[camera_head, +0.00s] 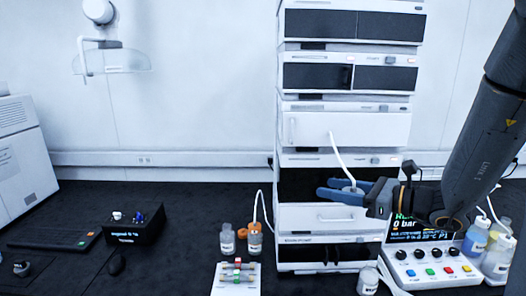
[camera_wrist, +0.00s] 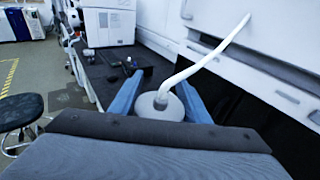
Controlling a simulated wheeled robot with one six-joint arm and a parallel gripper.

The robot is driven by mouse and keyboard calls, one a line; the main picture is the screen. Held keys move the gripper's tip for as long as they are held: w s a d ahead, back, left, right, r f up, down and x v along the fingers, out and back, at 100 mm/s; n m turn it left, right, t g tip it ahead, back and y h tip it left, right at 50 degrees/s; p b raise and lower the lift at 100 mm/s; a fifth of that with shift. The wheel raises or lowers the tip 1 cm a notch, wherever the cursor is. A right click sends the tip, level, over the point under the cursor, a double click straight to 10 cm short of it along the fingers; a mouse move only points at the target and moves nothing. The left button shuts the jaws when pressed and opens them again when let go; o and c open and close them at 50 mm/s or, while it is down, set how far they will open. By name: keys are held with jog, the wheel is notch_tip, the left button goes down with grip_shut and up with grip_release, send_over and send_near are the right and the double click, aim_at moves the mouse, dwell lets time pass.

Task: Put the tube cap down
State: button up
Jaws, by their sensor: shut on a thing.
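The tube cap (camera_wrist: 160,104) is a pale round cap with a grey centre and a white tube (camera_wrist: 205,60) rising from it. My gripper (camera_head: 343,192) has blue fingers and is shut on the cap, which it holds in the air in front of the chromatography stack (camera_head: 322,218). In the wrist view, one finger of my gripper (camera_wrist: 158,98) lies on each side of the cap. The tube also shows in the head view (camera_head: 341,158), curving up and to the left from the cap. The underside of the cap is hidden.
A clear bottle (camera_head: 227,239) and an orange-collared bottle (camera_head: 254,238) stand left of the stack. A white rack (camera_head: 236,286) lies before them. A small bottle (camera_head: 368,281) stands in front of the stack. A control box (camera_head: 432,272) and several bottles (camera_head: 474,238) are at right. The dark bench (camera_head: 185,240) has clear room at left.

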jog(key=w+f+b, duration=0.1)
jog(key=f+b, duration=0.2)
jog(key=f, duration=1)
jog(key=w+f+b, duration=0.2)
jog(key=f+b, duration=0.2)
jog(key=f, duration=0.9)
jog(key=w+f+b, duration=0.1)
jog(key=f+b, duration=0.3)
jog(key=f, duration=0.9)
jog(key=shift+w+d+f, duration=0.15)
jog(key=shift+d+f, duration=0.1)
jog(key=shift+d, duration=0.15)
jog(key=shift+w+a+b, duration=0.1)
jog(key=shift+a+b, duration=0.1)
jog(key=shift+b, duration=0.1)
jog(key=shift+w+a+r+m+t+h, duration=0.15)
jog(key=shift+a+m+t+h, duration=0.15)
jog(key=shift+m+t+h, duration=0.5)
jog(key=shift+d+m+t+h, duration=0.1)
jog(key=shift+m+t+h, duration=0.7)
jog(key=shift+m+t, duration=0.2)
jog(key=shift+s+d+f+m+t+h, duration=0.25)
jog(key=shift+d+m+h, duration=0.25)
jog(key=shift+h, duration=0.4)
